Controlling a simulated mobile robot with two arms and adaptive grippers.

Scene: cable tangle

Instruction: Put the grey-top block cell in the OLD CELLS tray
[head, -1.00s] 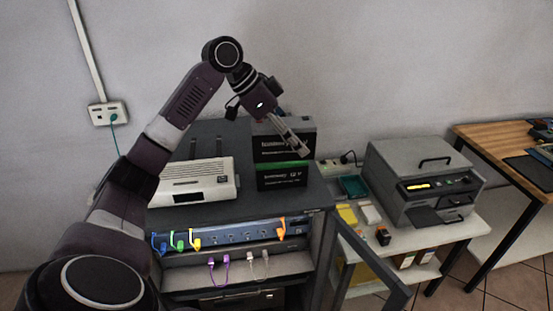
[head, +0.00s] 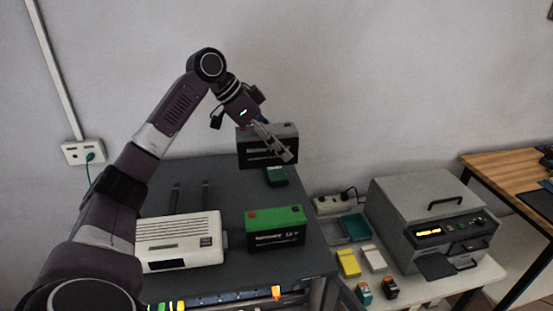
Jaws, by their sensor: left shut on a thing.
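The grey-top block cell (head: 254,150) is a black block with a grey top. My left gripper (head: 284,153) is shut on it and holds it up above the back of the dark cabinet, against the wall. A green-top block (head: 276,235) stands upright on the cabinet top, below and apart from the held one. I cannot read an OLD CELLS label on any tray. A teal tray (head: 356,228) and a grey tray (head: 330,232) lie on the white side table, right of the cabinet. My right gripper is out of view.
A white router-like box (head: 180,240) stands left on the cabinet top (head: 222,190). A small green item (head: 277,176) lies behind, under the held block. A grey printer-like machine (head: 425,215), a power strip (head: 335,203) and small yellow, white, teal and black items crowd the side table.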

